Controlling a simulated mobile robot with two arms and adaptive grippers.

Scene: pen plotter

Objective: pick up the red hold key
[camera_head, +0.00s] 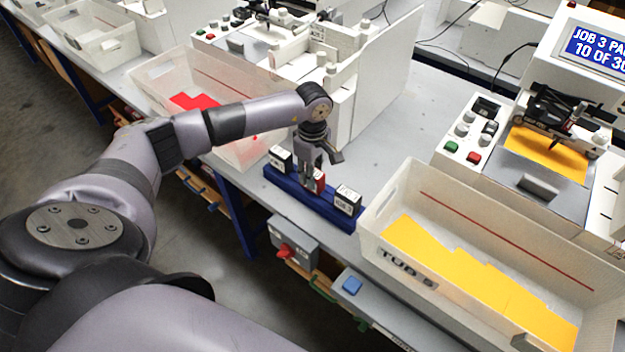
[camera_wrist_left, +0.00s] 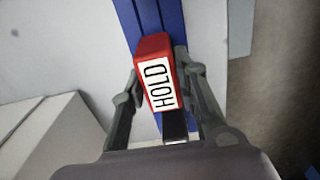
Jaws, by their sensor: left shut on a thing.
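The red hold key (camera_wrist_left: 157,72) has a white label reading HOLD and sits between the two fingers of my left gripper (camera_wrist_left: 160,85) in the left wrist view. In the head view the left gripper (camera_head: 313,178) points down over the blue rack (camera_head: 290,192) and is shut on the red key (camera_head: 319,181). The key is at the rack's middle, partly hidden by the fingers. I cannot tell whether it is clear of its slot. My right gripper is not in view.
Two black-and-white keys stand in the rack, one at the left end (camera_head: 280,158) and one at the right end (camera_head: 347,199). A white tub with yellow sheets (camera_head: 393,180) stands to the right. A tub with red sheets (camera_head: 150,75) and a white plotter housing are behind the arm.

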